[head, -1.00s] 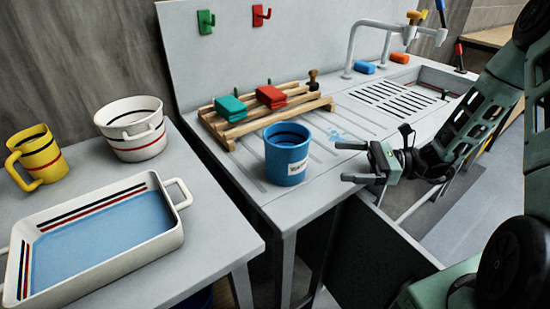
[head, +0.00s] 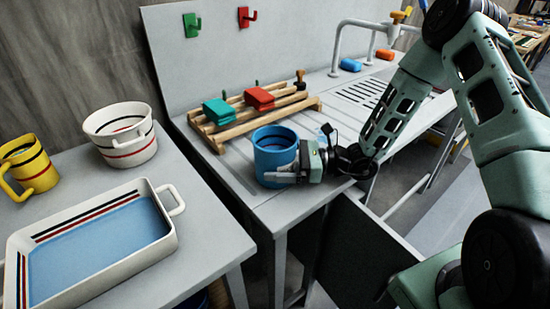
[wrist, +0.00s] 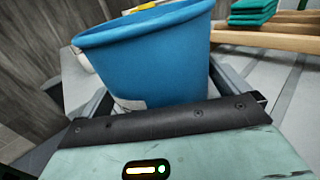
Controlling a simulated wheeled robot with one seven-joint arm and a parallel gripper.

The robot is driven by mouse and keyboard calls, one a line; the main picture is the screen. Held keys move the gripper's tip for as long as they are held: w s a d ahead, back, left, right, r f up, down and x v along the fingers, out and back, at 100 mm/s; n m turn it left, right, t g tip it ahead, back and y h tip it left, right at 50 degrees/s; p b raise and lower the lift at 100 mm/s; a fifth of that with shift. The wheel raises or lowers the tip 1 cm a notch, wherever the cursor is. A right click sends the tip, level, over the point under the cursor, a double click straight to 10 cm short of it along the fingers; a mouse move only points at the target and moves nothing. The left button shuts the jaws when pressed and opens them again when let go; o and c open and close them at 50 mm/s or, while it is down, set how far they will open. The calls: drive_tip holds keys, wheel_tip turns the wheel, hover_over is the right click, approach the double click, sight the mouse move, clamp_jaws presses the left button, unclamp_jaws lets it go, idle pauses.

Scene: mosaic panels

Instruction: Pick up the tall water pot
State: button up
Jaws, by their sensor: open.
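The tall water pot (head: 273,146) is a blue cup-shaped pot with a dark band inside, upright on the grey sink counter near its front edge. It fills the middle of the wrist view (wrist: 150,60), with part of a white label low on its wall. My gripper (head: 284,172) is open and low at the pot's right side. One finger reaches across the pot's near side in the head view. The other finger is hidden behind the pot there. In the wrist view the pot stands between the two fingers. I cannot tell whether either finger touches it.
A wooden rack (head: 240,126) with green sponges (head: 218,111) and red sponges (head: 259,98) stands behind the pot. On the left table are a white tray (head: 165,240) of blue water, a white pot (head: 122,153) and a yellow mug (head: 38,183). A tap (head: 337,50) stands farther back.

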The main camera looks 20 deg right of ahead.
drive_tip(key=shift+w+a, duration=0.1)
drive_tip(key=shift+a, duration=0.2)
drive_tip(key=c, duration=1.1)
drive_tip(key=shift+r, duration=0.1)
